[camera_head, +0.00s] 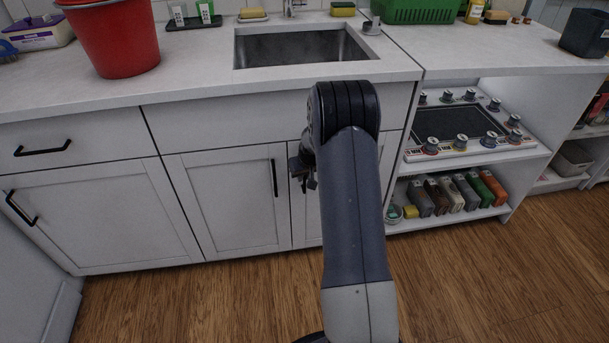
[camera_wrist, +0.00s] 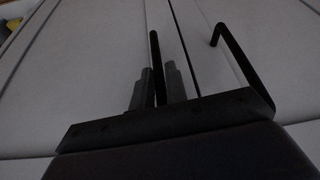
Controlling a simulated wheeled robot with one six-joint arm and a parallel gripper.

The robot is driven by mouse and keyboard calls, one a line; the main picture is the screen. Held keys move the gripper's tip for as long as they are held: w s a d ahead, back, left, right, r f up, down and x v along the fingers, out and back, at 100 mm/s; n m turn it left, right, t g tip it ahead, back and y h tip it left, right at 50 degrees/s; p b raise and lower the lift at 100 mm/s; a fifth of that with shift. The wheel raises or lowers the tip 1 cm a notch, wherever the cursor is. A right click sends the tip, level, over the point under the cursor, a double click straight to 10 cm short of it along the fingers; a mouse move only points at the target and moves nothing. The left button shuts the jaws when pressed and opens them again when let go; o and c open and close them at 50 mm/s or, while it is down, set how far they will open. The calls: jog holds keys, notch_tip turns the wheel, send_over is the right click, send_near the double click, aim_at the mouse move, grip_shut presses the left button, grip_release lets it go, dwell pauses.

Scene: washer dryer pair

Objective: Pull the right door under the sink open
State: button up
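The right door (camera_head: 307,225) under the sink is white and looks closed; my arm hides most of it in the head view. Its black bar handle (camera_wrist: 155,45) stands between the fingers of my gripper (camera_wrist: 160,85) in the wrist view, with a finger close against each side. My gripper looks shut on this handle. In the head view my gripper (camera_head: 303,172) is small and partly hidden by my arm, at the door's upper left. The left door (camera_head: 225,205) is closed, and its black handle (camera_head: 274,178) also shows in the wrist view (camera_wrist: 235,55).
The sink (camera_head: 300,48) is set in the white counter (camera_head: 195,75) above. A red bucket (camera_head: 112,40) stands on the counter at left. Open shelves (camera_head: 470,215) with a cooktop (camera_head: 460,125) and several boxes are at right. The wooden floor (camera_head: 200,300) in front is clear.

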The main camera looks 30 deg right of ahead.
grip_shut()
